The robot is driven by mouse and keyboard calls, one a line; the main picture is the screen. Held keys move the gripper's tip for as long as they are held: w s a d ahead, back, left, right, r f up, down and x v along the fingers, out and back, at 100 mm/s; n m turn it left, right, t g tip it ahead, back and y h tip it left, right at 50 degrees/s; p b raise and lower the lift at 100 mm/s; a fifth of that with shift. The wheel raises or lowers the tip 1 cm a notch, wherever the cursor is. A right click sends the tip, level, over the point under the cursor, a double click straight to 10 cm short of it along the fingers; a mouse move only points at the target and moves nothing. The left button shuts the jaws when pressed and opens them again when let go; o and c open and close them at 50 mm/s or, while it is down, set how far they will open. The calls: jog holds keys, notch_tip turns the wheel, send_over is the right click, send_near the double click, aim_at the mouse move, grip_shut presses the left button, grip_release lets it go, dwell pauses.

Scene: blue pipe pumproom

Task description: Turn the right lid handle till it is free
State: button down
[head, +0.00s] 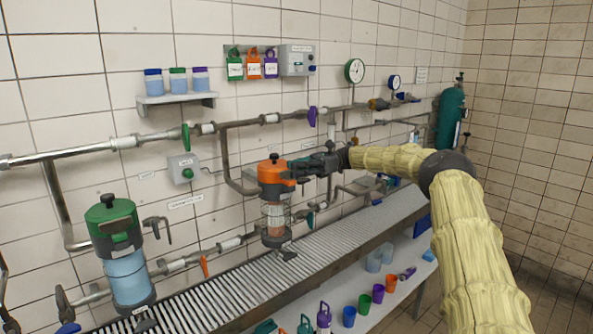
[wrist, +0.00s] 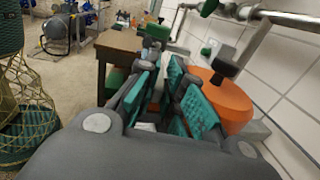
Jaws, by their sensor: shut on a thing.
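The right vessel has an orange lid (head: 272,170) with a black knob on top and a clear glass body (head: 276,216) below. In the wrist view the orange lid (wrist: 232,108) and its black knob (wrist: 226,68) are just right of the fingers. My gripper (head: 300,170) reaches in from the right and is shut on the lid handle at the lid's right side. The fingers with green pads (wrist: 172,92) hide most of the handle, so its angle cannot be told. The left vessel, with a green lid (head: 112,217), stands apart at the left.
Grey pipes with coloured valve handles (head: 312,117) run along the tiled wall behind. A slatted grey rack (head: 250,292) lies under the vessels. Coloured cups (head: 349,316) stand on the lower shelf. A green gas cylinder (head: 450,118) is in the far corner.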

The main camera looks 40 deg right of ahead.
jog(key=c, duration=1.8)
grip_release()
jog(key=shift+d, duration=0.15)
jog(key=shift+s+d+f, duration=0.1)
jog(key=shift+d, duration=1.75)
jog(key=shift+s+d, duration=0.1)
jog(key=shift+d, duration=1.75)
jog(key=shift+a, duration=0.1)
